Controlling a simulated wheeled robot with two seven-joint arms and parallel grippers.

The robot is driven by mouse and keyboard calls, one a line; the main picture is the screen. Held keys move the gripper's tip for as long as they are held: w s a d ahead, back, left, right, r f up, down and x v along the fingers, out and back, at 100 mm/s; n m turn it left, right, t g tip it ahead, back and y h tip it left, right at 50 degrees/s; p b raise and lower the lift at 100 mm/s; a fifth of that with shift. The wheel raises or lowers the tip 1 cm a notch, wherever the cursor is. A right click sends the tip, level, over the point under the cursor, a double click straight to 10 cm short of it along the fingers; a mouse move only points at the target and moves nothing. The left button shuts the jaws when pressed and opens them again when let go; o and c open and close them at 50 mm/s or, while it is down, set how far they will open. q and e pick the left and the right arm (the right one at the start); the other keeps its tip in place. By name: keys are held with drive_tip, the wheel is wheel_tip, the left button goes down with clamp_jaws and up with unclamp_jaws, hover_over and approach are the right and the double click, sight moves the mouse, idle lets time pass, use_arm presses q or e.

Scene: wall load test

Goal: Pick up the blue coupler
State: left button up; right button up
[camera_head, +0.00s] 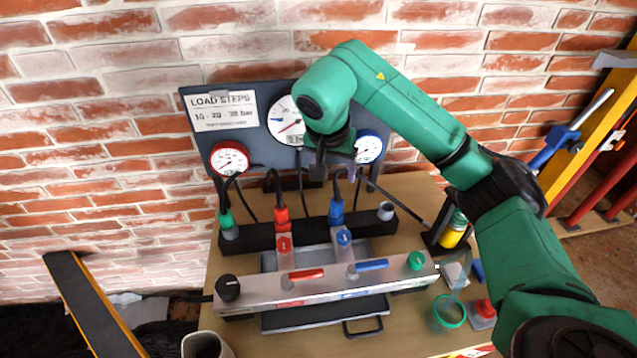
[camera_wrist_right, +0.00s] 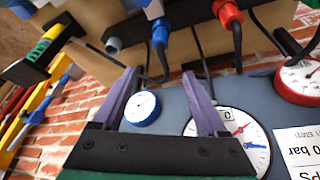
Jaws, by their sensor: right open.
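The blue coupler (camera_head: 336,212) stands upright in the black rail (camera_head: 262,238), with a black hose rising from its top. It also shows in the right wrist view (camera_wrist_right: 160,33), upside down near the top and beyond the fingertips. My right gripper (camera_head: 337,174) is in front of the gauge panel, above the blue coupler and apart from it. In the right wrist view its two purple fingers (camera_wrist_right: 159,73) are spread with nothing between them. My left gripper is not in view.
A red coupler (camera_head: 281,214) and a green coupler (camera_head: 228,222) stand left in the same rail; a grey cap (camera_head: 385,210) is at its right. Hoses hang from the gauge panel (camera_head: 262,150) behind. A valve manifold (camera_head: 325,279) lies in front. A green-rimmed cup (camera_head: 448,314) stands right.

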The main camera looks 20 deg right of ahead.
hover_over(337, 197)
drive_tip(key=s+a, duration=0.1)
drive_tip(key=s, duration=0.1)
wheel_tip(337, 197, down, 6)
drive_tip(key=p+x, duration=0.1)
drive_tip(key=x, duration=0.1)
drive_tip(key=p+x, duration=0.1)
drive_tip(key=x, duration=0.4)
drive_tip(key=shift+a+p, duration=0.35)
drive_tip(key=shift+p, duration=0.05)
drive_tip(key=shift+w+f, duration=0.15)
drive_tip(key=shift+d, duration=0.1)
drive_tip(key=shift+c, duration=1.2)
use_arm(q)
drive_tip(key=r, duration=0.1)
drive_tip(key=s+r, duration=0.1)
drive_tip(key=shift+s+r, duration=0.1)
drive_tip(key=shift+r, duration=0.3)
use_arm(e)
clamp_jaws()
